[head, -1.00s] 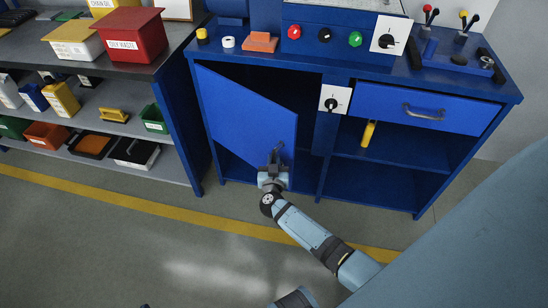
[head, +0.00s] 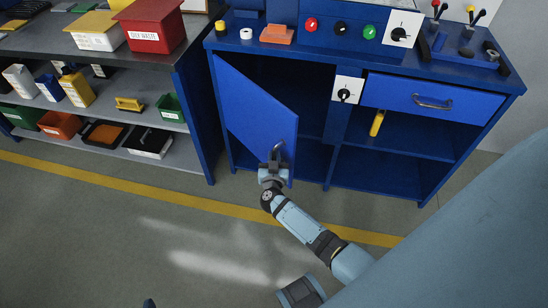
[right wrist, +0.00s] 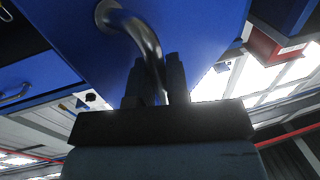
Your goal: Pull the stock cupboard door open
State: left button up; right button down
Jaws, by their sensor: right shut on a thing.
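The blue stock cupboard door (head: 257,112) is hinged at its left side and stands partly open, swung out from the cupboard front. A curved metal handle (head: 277,151) sits near its free right edge. My right gripper (head: 273,166) is shut on this handle. In the right wrist view the handle (right wrist: 147,42) runs down between the two dark fingers of the gripper (right wrist: 156,82), with the blue door (right wrist: 198,40) behind it. The cupboard's inside is dark and partly hidden by the door. My left gripper is not recognisable in view.
A shelf rack (head: 190,100) with bins stands close on the left. The floor (head: 120,215) in front is clear.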

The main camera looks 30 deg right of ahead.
jog(key=c, duration=1.1)
grip_release()
jog(key=shift+r, duration=0.1)
